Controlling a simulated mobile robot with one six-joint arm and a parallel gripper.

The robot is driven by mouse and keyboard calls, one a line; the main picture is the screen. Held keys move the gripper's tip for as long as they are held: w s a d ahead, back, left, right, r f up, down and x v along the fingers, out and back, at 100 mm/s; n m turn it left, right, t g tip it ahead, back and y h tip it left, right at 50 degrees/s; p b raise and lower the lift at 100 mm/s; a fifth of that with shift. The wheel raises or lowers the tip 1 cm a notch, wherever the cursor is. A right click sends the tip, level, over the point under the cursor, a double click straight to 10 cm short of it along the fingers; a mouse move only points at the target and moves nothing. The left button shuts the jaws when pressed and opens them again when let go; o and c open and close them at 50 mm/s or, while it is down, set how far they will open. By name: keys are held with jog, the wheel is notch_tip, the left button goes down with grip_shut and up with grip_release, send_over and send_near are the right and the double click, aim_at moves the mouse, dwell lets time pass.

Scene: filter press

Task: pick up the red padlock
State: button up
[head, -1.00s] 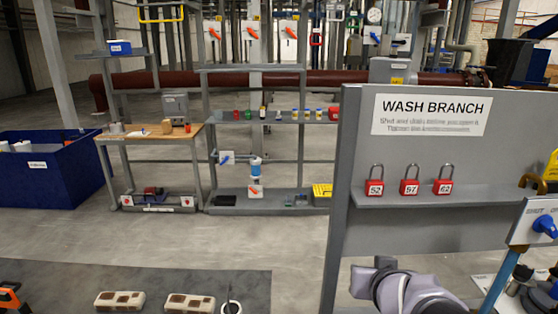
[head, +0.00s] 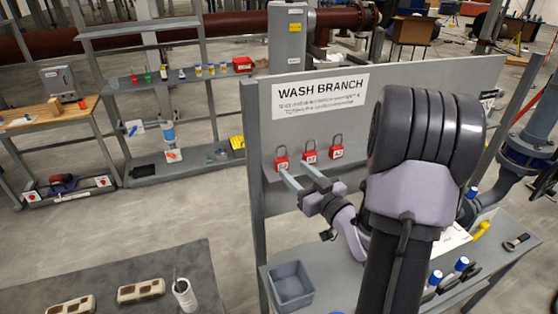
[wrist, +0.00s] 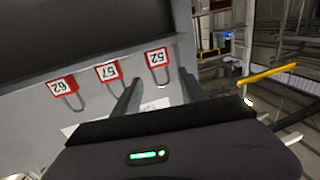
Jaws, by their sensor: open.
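Three red padlocks with white number labels sit in a row along the grey wash branch panel (head: 345,103): 52 (head: 282,164), 57 (head: 310,158) and 62 (head: 336,153). Their shackles point up. My gripper (head: 295,173) is open and empty, with its long fingers reaching toward padlocks 52 and 57. In the wrist view the picture is turned over; padlock 52 (wrist: 157,57) appears beyond the gap between the fingertips (wrist: 158,77). Padlocks 57 (wrist: 108,72) and 62 (wrist: 62,87) lie left of the fingers there. I cannot tell whether a finger touches any padlock.
A grey open bin (head: 291,284) stands below the panel on a bench. Blue-capped items (head: 462,264) and a yellow tool (head: 481,230) lie at the right. A shelf rack (head: 180,80) stands behind at the left. My arm hides part of the panel.

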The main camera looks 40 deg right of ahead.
aim_at(281, 157)
jog(key=w, duration=0.2)
jog(key=w+p, duration=0.1)
jog(key=w, duration=0.2)
jog(key=w+p, duration=0.1)
jog(key=w, duration=0.2)
jog(key=shift+w+d+r, duration=0.25)
jog(key=shift+d, duration=0.15)
jog(key=shift+s, duration=0.15)
grip_shut()
